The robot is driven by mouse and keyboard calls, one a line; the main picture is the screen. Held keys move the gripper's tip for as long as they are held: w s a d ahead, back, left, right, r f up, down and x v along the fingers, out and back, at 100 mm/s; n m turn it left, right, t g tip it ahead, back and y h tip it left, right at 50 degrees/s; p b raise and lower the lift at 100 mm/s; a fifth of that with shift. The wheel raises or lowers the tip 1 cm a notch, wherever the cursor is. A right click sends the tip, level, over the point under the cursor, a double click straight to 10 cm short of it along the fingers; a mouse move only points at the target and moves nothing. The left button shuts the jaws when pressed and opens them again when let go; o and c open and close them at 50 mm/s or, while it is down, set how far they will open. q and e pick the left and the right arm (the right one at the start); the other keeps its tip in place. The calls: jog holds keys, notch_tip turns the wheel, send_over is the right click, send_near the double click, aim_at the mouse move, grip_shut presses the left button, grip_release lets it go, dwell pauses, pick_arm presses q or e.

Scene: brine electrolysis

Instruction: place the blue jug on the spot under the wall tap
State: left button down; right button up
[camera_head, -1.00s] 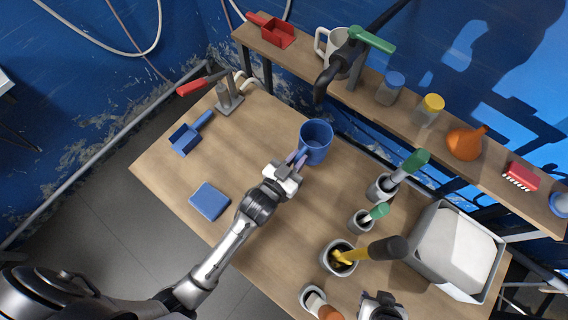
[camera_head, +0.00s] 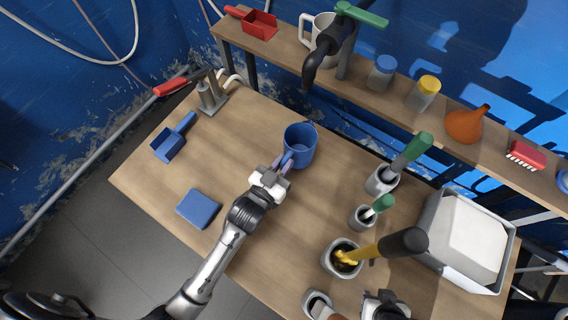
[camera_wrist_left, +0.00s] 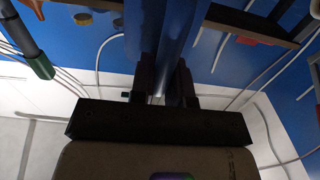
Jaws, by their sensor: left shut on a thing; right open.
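The blue jug (camera_head: 299,148) is upright over the back part of the wooden table, its open top facing up. My left gripper (camera_head: 284,163) is shut on its handle side; I cannot tell whether its base touches the wood. In the left wrist view the jug (camera_wrist_left: 176,28) rises as a blue shape between the fingers (camera_wrist_left: 162,88). The black wall tap (camera_head: 326,48) with a green lever hangs over the shelf edge, its spout end behind the jug and slightly right. No marked spot is visible beneath it. My right gripper (camera_head: 383,302) is open at the bottom edge, partly cut off.
A blue dustpan (camera_head: 170,145), a blue pad (camera_head: 198,208) and a metal stand (camera_head: 211,97) are on the left. Several holders with handled tools, including a yellow one (camera_head: 372,252), and a grey bin (camera_head: 508,262) are on the right. The shelf (camera_head: 400,101) carries jars and a funnel.

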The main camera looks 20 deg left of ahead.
pick_arm(q)
jog(key=shift+f, duration=0.65)
jog(key=c, duration=1.1)
grip_release()
jog(key=shift+s+a+f, duration=0.1)
jog(key=shift+f, duration=0.1)
jog(key=shift+r, duration=0.2)
jog(key=r+v, duration=0.1)
jog(key=v, duration=1)
jog(key=shift+s+r+p, duration=0.2)
jog(key=shift+s+p, duration=0.2)
jog(key=shift+p, duration=0.05)
jog(key=shift+a, duration=0.1)
